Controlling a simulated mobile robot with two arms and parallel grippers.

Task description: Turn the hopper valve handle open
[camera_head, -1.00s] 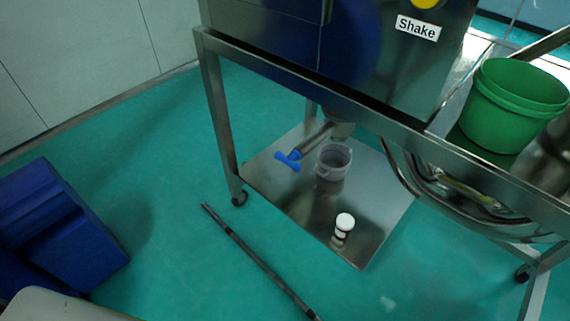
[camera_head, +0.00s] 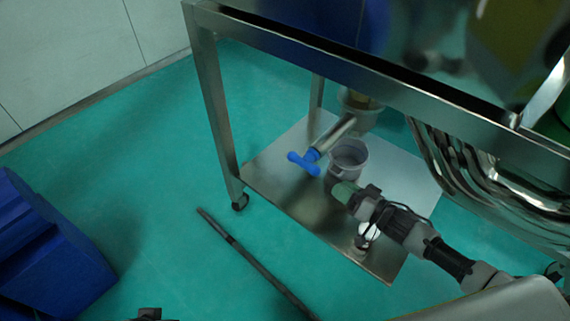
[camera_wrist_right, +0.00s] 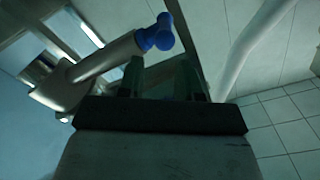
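The blue T-shaped valve handle (camera_head: 304,163) sits on the end of a slanted metal pipe (camera_head: 334,136) under the hopper outlet. In the right wrist view the blue handle (camera_wrist_right: 157,36) is just beyond my fingertips, toward the top. My right gripper (camera_head: 344,192) is below and right of the handle in the head view, apart from it. Its two greenish fingers (camera_wrist_right: 165,78) stand apart with nothing seen between them. My left gripper does not show; only a small dark part is at the bottom edge of the head view.
A grey bucket (camera_head: 349,157) stands on the metal lower shelf (camera_head: 285,184), close behind my right gripper. A white-topped item (camera_head: 366,232) is partly hidden by my right arm. Frame legs (camera_head: 219,120) stand nearby. A dark bar (camera_head: 258,265) and blue bins (camera_head: 45,245) are at left.

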